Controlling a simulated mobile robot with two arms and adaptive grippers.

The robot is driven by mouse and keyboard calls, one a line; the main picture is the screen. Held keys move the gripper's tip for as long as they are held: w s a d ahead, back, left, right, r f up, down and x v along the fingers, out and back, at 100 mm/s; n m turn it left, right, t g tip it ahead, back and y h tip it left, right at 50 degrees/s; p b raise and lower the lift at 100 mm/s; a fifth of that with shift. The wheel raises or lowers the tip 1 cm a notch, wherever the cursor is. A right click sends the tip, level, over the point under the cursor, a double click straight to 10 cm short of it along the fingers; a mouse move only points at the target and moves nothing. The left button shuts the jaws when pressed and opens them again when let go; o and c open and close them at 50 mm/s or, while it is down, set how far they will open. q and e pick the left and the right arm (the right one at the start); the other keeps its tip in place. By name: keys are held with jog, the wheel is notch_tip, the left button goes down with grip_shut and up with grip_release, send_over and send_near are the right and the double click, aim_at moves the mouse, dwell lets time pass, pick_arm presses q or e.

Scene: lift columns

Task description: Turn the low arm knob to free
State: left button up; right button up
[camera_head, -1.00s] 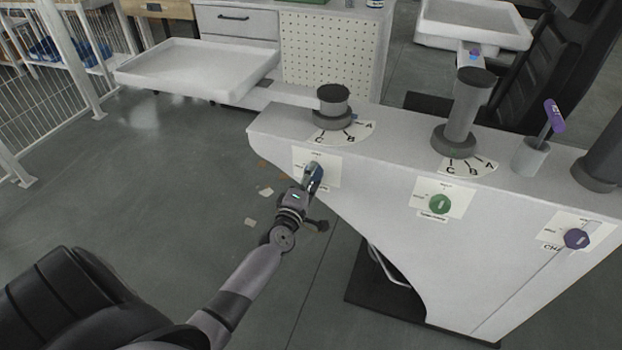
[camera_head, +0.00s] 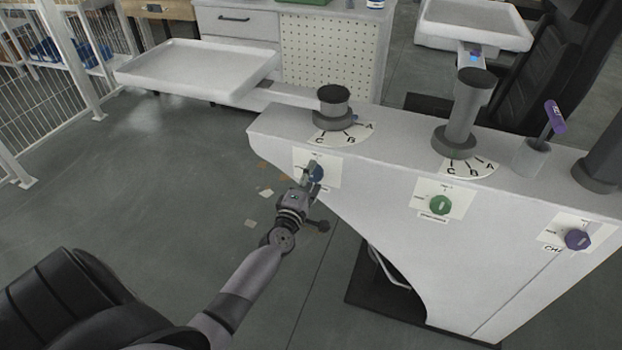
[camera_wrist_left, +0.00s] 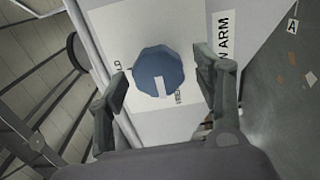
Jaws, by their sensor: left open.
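The low arm knob is a blue round knob (camera_wrist_left: 158,72) with a white pointer mark, on a white label plate (camera_wrist_left: 112,22) on the front of the white column housing. In the wrist view its white mark points toward the bottom of the picture. In the head view the knob (camera_head: 316,173) is partly hidden by my left gripper (camera_head: 310,180). The left gripper is open; in the wrist view its two fingers (camera_wrist_left: 165,90) stand on either side of the knob, with gaps between. The plate's lettering is partly covered by the knob and finger. My right gripper is out of view.
A green knob (camera_head: 440,205) and a purple knob (camera_head: 577,238) sit farther right on the housing (camera_head: 400,240). A low column (camera_head: 333,108) with a white tray (camera_head: 197,72) stands above the blue knob. A purple-handled lever (camera_head: 553,117) rises at right. Floor at left is open.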

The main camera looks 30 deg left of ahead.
pick_arm(q)
jog(key=shift+s, duration=0.1)
jog(key=v, duration=1.1)
jog(key=shift+s+d, duration=0.2)
jog(key=shift+s, duration=0.2)
jog(key=s+d+f+m+g+h+p, duration=0.1)
jog(key=s+d+f+m+g, duration=0.25)
jog(key=f, duration=0.65)
jog(key=s+d+f+m+g+h+p, duration=0.1)
jog(key=s+d+f+m+g+h, duration=0.25)
jog(key=f, duration=0.55)
jog(key=s+d+f+m+g, duration=0.15)
jog(key=s+f+m, duration=0.35)
jog(key=f, duration=0.5)
jog(key=s+d+f+m+g+p, duration=0.1)
jog(key=s+f+m+g, duration=0.3)
jog(key=s, duration=1)
jog(key=s+d+f+m+g+p, duration=0.1)
jog(key=s+f+m+g, duration=0.3)
jog(key=s+f+m, duration=0.3)
jog(key=s+f, duration=0.3)
jog(key=s, duration=0.4)
jog(key=shift+s+d, duration=0.25)
jog(key=shift+d, duration=0.05)
